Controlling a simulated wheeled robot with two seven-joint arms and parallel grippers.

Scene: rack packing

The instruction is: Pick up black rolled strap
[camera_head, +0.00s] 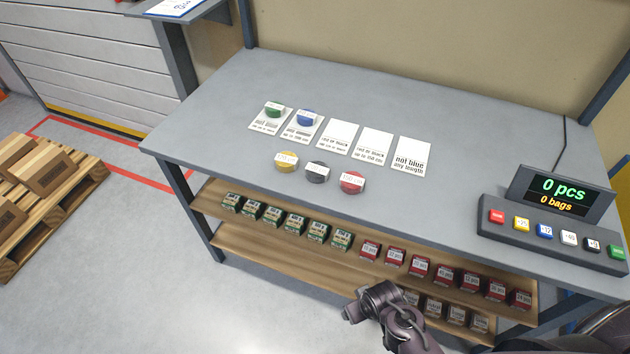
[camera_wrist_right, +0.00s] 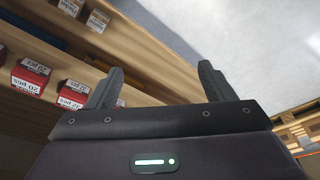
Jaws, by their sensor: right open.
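The black rolled strap (camera_head: 317,172) lies on the grey table (camera_head: 230,110) with a white label on top. It is between a yellow rolled strap (camera_head: 287,162) and a red rolled strap (camera_head: 352,182), in front of the row of white cards. My right gripper (camera_head: 352,304) is low in front of the shelves, below the tabletop and well away from the strap. In the right wrist view my right gripper (camera_wrist_right: 165,85) has its fingers wide apart with nothing between them. My left gripper is not in view.
Green (camera_head: 275,109) and blue (camera_head: 306,117) rolled straps sit on the two leftmost cards. A button panel with a display (camera_head: 556,195) stands at the table's right. Shelves under the tabletop (camera_head: 260,240) hold small green and red boxes. A pallet (camera_head: 60,220) is on the floor at left.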

